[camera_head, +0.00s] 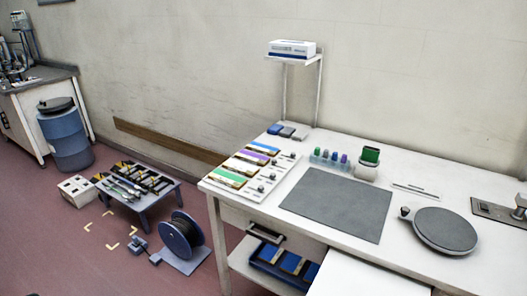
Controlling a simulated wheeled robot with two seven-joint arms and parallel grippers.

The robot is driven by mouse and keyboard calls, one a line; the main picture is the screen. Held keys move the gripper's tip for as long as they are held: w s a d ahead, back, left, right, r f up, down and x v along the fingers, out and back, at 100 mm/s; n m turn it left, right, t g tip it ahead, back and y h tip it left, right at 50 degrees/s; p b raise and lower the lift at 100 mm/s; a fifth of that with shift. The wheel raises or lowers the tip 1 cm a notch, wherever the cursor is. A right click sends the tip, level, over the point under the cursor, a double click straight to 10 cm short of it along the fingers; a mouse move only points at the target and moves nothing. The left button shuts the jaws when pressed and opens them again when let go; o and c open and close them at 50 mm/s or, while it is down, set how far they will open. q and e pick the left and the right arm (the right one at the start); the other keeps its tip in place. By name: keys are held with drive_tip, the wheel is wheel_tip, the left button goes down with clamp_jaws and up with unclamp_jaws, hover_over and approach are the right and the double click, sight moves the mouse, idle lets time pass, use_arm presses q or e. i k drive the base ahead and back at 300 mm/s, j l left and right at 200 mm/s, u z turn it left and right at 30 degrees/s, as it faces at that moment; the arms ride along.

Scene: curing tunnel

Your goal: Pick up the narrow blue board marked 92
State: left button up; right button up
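No number 92 can be read at this size, so I cannot tell which thing is the narrow blue board. Several blue pieces (291,262) lie in a dark blue tray (262,270) on the shelf under the white table; the table hides part of them. A small blue block (275,129) lies at the table's back left corner beside two grey ones. A rack (250,171) on the table's left holds boards with green, white and purple-blue strips. Neither of my grippers is in view.
The white table (420,180) carries a grey mat (338,206), small coloured bottles (328,158), a green-filled cup (368,161) and a round grey plate (445,230). On the floor at left stand a low tool bench (150,202), a cable reel (182,240) and a blue barrel (66,138).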

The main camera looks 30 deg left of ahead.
sight(264, 149)
drive_tip(key=i+j+z, duration=0.25)
drive_tip(key=j+z, duration=0.2)
drive_tip(key=j, duration=1.35)
drive_tip(key=j+z, duration=0.4)
drive_tip(key=j, duration=1.35)
